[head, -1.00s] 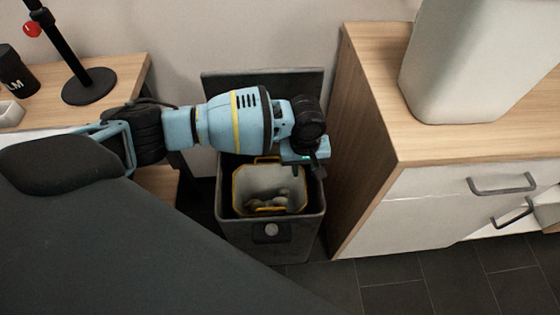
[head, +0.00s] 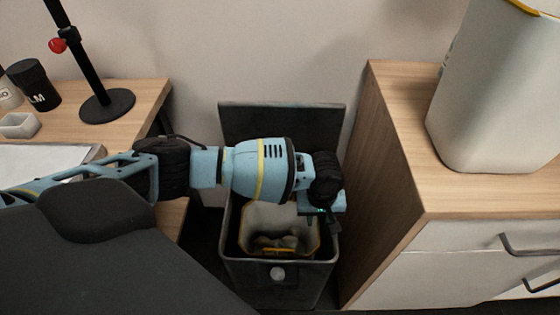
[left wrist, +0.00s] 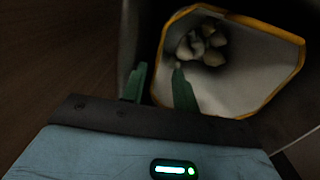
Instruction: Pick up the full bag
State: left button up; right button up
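The full bag (head: 284,217) is pale grey-white with a yellow rim and hangs in the open dark bin (head: 278,274). Several pale lumps lie in its bottom. The left wrist view also shows the bag (left wrist: 240,80) from above, lumps included. My left gripper (head: 326,217) is over the bin's right side, at the bag's right edge. In the left wrist view its two green fingers (left wrist: 159,80) stand apart, one inside the bag and one outside it, with the rim between them. I cannot tell whether they touch it. My right gripper is out of view.
The bin's raised lid (head: 282,122) stands against the wall. A wooden cabinet (head: 395,180) with white drawers closes in the right side and carries a tall white container (head: 480,105). A desk (head: 150,100) with a black stand is at left.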

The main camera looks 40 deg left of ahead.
pick_arm(q)
jog(key=f, duration=0.2)
jog(key=f+b, duration=0.1)
jog(key=f, duration=0.1)
jog(key=shift+w+d, duration=0.1)
jog(key=shift+w, duration=0.1)
jog(key=shift+c, duration=0.4)
grip_shut()
jog(key=shift+r, duration=0.1)
dwell(0.7)
